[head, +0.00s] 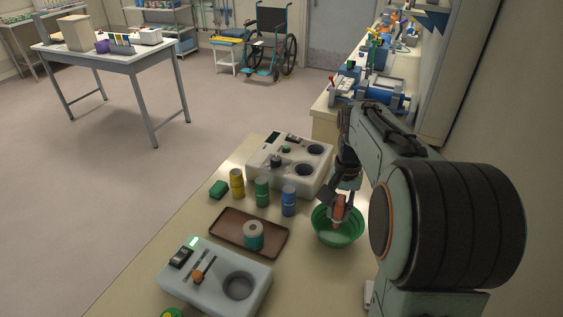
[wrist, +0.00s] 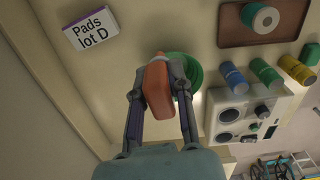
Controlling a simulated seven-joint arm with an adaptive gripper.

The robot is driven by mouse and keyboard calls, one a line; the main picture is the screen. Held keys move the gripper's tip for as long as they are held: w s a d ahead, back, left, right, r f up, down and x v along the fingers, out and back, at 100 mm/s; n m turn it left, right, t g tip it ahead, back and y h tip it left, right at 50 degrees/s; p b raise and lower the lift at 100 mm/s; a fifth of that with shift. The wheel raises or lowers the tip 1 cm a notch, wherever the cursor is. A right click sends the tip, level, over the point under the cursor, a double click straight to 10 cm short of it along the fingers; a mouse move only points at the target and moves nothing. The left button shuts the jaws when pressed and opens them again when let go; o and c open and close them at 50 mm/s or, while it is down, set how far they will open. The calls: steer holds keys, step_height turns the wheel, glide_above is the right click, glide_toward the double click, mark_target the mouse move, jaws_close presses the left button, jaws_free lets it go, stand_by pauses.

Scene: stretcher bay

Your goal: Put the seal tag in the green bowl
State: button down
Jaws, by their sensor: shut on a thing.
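My gripper (head: 340,204) is shut on an orange-red seal tag (wrist: 158,90), which sits between the two fingers in the wrist view. The green bowl (head: 322,236) stands on the bench at the right in the head view. The gripper and the tag are over the bowl there, and the tag's lower end overlaps the bowl's inside. In the wrist view the green bowl (wrist: 194,72) shows behind the tag and the fingers, partly hidden. I cannot tell the exact height of the tag above the bowl's floor.
Blue (head: 289,200), green (head: 262,191) and yellow (head: 237,183) cylinders stand left of the bowl. A brown tray (head: 222,228) holds a tape roll (head: 253,236). White devices (head: 262,158) stand behind and in front. A "Pads lot D" box (wrist: 90,28) lies near the bowl.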

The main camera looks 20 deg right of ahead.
steer(key=w+d+f+m, duration=0.1)
steer(key=w+d+f, duration=0.2)
steer(key=w+d, duration=0.7)
steer(key=shift+w+a+f, duration=0.15)
steer(key=shift+f, duration=2.25)
steer(key=shift+w+a+f, duration=0.15)
steer(key=shift+w+f, duration=0.05)
steer(key=shift+f, duration=2.15)
steer(key=shift+w+a+f, duration=0.15)
steer(key=shift+f, duration=2.25)
steer(key=c, duration=1)
jaws_free()
steer(key=shift+o, duration=0.2)
